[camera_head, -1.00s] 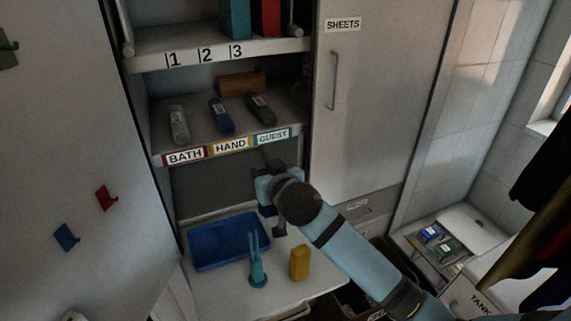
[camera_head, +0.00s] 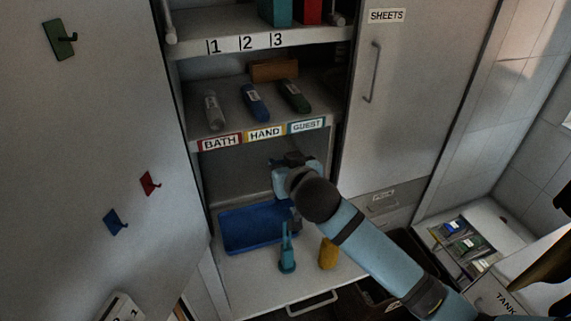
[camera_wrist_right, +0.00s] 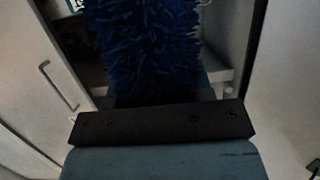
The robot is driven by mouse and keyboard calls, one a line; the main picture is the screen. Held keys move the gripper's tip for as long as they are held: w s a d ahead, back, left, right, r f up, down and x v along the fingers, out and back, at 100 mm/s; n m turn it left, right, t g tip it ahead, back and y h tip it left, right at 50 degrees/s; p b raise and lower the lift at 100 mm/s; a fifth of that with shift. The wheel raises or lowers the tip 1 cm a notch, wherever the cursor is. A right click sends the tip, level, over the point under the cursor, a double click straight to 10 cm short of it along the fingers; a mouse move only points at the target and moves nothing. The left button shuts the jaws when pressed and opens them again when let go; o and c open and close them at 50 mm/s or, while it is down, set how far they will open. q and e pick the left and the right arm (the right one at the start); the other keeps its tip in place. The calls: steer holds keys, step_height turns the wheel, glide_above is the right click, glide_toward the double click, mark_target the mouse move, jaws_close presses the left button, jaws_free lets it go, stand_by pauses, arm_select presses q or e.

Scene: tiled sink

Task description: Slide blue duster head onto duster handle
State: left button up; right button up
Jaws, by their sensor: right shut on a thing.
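The duster handle (camera_head: 287,258) is a teal piece that stands upright on the lower white shelf, in front of the blue tray, with thin prongs pointing up. My right gripper (camera_head: 290,178) is above and behind it in the head view, below the GUEST label. In the right wrist view the fluffy dark blue duster head (camera_wrist_right: 145,50) stands out beyond the black gripper edge (camera_wrist_right: 160,123), and the gripper is shut on it. In the head view the duster head is mostly hidden by my arm. The head and the handle are apart. My left gripper is not in view.
A blue tray (camera_head: 232,232) lies behind the handle. A yellow block (camera_head: 328,254) stands just right of it. The labelled shelf (camera_head: 262,136) with rolled items is above. A closed cabinet door (camera_head: 405,120) is at the right.

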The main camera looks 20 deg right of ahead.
mark_target(288, 202)
arm_select(q)
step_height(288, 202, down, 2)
steer(key=b, duration=0.3)
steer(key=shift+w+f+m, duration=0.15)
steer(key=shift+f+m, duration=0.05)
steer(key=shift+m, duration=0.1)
arm_select(e)
step_height(288, 202, down, 6)
steer(key=shift+r, duration=0.1)
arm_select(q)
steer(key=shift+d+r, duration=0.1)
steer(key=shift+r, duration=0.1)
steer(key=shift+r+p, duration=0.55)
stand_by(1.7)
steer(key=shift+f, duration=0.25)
arm_select(e)
steer(key=shift+f, duration=0.4)
arm_select(q)
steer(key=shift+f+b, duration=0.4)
steer(key=shift+b, duration=0.2)
arm_select(e)
steer(key=shift+f, duration=0.6)
arm_select(q)
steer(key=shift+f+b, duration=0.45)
steer(key=shift+b, duration=0.1)
arm_select(e)
steer(key=shift+f, duration=1.05)
